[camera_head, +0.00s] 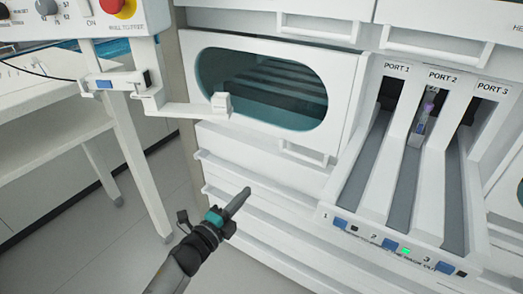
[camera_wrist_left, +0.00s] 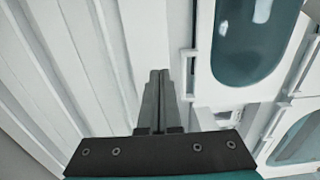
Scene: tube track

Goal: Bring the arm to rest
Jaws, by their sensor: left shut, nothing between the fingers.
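My left gripper (camera_head: 237,204) is in the lower middle of the head view, in front of the white drawer fronts of the machine. Its two fingers are together with nothing between them. In the left wrist view the shut fingers (camera_wrist_left: 158,100) point up the picture toward white panels. The gripper appears apart from the machine, though the exact gap is hard to tell. My right gripper is not in view.
A tube (camera_head: 423,119) sits in the PORT 2 lane of the track unit (camera_head: 378,222), where a green light (camera_head: 406,252) shows at number 2. A white bracket arm (camera_head: 190,109) juts out above my gripper. A white table (camera_head: 62,138) stands left, with open floor (camera_head: 95,245) below.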

